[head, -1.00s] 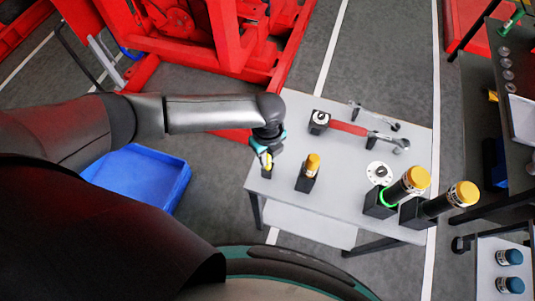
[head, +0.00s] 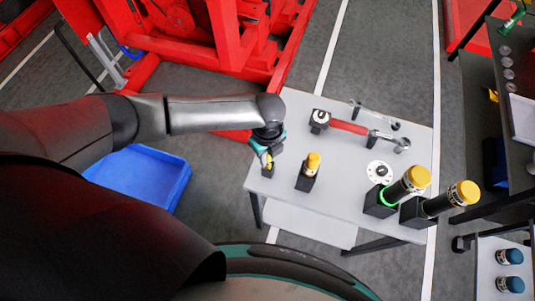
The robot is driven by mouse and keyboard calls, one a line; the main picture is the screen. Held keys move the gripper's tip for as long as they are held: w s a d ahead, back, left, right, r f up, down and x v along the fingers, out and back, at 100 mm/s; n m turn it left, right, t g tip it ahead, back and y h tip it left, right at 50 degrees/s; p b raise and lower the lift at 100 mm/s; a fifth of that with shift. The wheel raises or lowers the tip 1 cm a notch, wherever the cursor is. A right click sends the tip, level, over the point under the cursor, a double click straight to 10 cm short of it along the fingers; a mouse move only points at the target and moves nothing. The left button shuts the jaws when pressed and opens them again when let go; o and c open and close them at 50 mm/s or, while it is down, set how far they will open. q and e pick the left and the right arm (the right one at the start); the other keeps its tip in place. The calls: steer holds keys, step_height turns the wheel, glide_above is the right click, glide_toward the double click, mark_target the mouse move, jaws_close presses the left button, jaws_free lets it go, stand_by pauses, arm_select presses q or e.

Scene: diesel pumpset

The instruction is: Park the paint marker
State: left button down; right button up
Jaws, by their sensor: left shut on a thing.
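My left gripper (head: 267,148) reaches in over the left end of the grey table and points down. It is shut on the paint marker (head: 268,160), a small yellow and pale piece just below the fingers. A small black holder (head: 267,171) stands on the table right under the marker. The marker's lower end is at the holder's top; I cannot tell how deep it sits. The fingers hide part of the marker. My right gripper is not in view.
An orange-capped item stands in a black holder (head: 306,183) just right. A red-handled wrench (head: 350,127), a spanner, a white disc (head: 379,173) and two yellow-capped cylinders (head: 415,180) in black holders occupy the grey table (head: 335,200). A blue bin (head: 140,178) lies on the floor left.

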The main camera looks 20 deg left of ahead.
arm_select(q)
steer(key=shift+f+b, duration=0.5)
steer(key=shift+f, duration=0.2)
steer(key=c, duration=0.7)
jaws_free()
steer(key=shift+r, duration=0.1)
step_height(320, 180, up, 14)
steer(key=shift+r+p, duration=0.15)
steer(key=shift+p, duration=0.95)
steer(key=shift+r, duration=0.45)
steer(key=shift+d, duration=0.1)
